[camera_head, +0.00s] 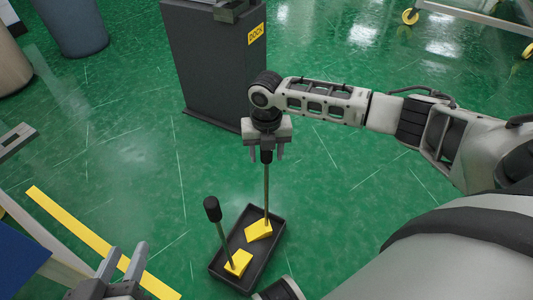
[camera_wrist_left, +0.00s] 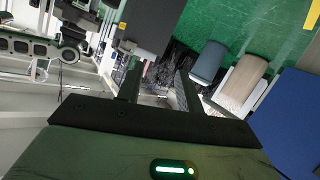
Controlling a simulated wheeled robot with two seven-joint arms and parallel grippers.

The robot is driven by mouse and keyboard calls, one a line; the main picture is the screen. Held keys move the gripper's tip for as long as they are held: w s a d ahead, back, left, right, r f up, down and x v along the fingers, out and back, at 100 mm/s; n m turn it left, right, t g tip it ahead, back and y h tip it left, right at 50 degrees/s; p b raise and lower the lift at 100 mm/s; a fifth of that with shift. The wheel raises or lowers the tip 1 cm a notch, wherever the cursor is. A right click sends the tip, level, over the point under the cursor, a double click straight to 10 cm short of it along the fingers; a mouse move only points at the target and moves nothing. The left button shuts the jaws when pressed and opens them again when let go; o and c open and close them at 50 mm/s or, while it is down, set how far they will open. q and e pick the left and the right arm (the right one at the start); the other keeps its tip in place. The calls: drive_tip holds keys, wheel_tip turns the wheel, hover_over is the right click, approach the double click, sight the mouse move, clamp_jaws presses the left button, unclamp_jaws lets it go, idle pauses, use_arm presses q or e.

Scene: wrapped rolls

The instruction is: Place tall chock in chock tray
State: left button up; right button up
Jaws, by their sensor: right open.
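The tall chock (camera_head: 258,231) is a yellow wedge with a long upright rod and a black grip on top. Its wedge is in the black chock tray (camera_head: 264,254) on the floor, toward the far end; whether it rests fully flat is unclear. My right gripper (camera_head: 267,154) is open, pointing down, with its fingers on either side of the black grip. A second yellow chock (camera_head: 238,263) with a shorter, leaning rod and black knob is in the near part of the tray. My left gripper (camera_head: 124,261) is open and empty at lower left, also showing in the left wrist view (camera_wrist_left: 158,85).
A dark grey dock cabinet (camera_head: 218,65) with a yellow label stands behind the tray. A yellow floor strip (camera_head: 85,235) and a blue surface (camera_head: 20,258) lie at left. Round bins (camera_head: 75,25) stand at upper left. Green floor around the tray is clear.

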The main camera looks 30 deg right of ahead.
wheel_tip(320, 180, up, 10)
drive_tip(key=p, duration=0.3)
drive_tip(key=shift+r, duration=0.1)
drive_tip(key=shift+r+p, duration=0.3)
drive_tip(key=shift+r, duration=0.1)
use_arm(q)
drive_tip(key=f+g, duration=0.1)
drive_tip(key=a+f+g+y, duration=0.1)
drive_tip(key=f, duration=0.1)
drive_tip(key=shift+a+f, duration=0.1)
drive_tip(key=shift+f, duration=0.05)
